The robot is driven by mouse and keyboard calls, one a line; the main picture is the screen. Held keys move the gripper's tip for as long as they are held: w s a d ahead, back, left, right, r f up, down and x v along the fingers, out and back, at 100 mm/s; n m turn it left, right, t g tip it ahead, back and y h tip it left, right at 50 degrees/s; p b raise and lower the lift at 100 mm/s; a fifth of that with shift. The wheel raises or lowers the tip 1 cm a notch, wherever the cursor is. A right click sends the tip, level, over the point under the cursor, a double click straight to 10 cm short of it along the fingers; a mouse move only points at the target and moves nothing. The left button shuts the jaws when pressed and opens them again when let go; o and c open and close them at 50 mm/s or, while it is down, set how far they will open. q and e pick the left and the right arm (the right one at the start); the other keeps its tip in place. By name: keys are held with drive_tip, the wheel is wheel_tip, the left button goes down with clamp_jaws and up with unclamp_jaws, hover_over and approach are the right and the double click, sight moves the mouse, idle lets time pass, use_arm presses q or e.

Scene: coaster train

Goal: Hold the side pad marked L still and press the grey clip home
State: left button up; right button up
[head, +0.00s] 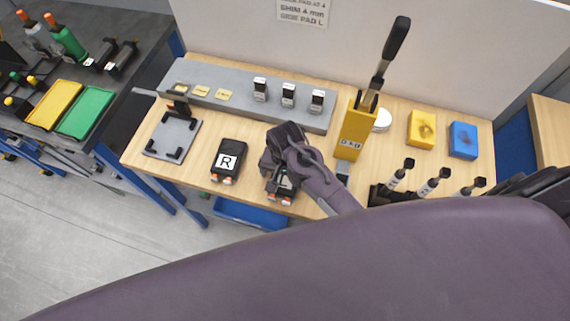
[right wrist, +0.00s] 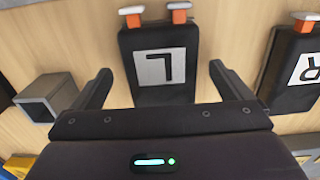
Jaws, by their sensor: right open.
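The side pad marked L (right wrist: 132,88) is a black block with a white label, lying on the wooden bench. In the right wrist view, orange pieces with greyish tops (right wrist: 180,12) stick out at its end; I cannot tell which is the grey clip. My right gripper (right wrist: 160,70) is open, its two fingers on either side of the pad with gaps showing. In the head view the right gripper (head: 278,168) hangs over the pad (head: 284,190) and hides much of it. My left gripper is not in view.
The pad marked R (head: 228,160) lies to the left of pad L. A black fixture on a grey plate (head: 172,137) is further left. A grey hollow block (right wrist: 50,95) and a yellow lever stand (head: 355,130) are to the right in the head view.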

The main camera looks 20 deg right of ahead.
drive_tip(key=shift+w+f, duration=0.15)
drive_tip(key=shift+f, duration=0.4)
drive_tip(key=shift+w+f, duration=0.1)
drive_tip(key=shift+f, duration=0.45)
drive_tip(key=c, duration=1.3)
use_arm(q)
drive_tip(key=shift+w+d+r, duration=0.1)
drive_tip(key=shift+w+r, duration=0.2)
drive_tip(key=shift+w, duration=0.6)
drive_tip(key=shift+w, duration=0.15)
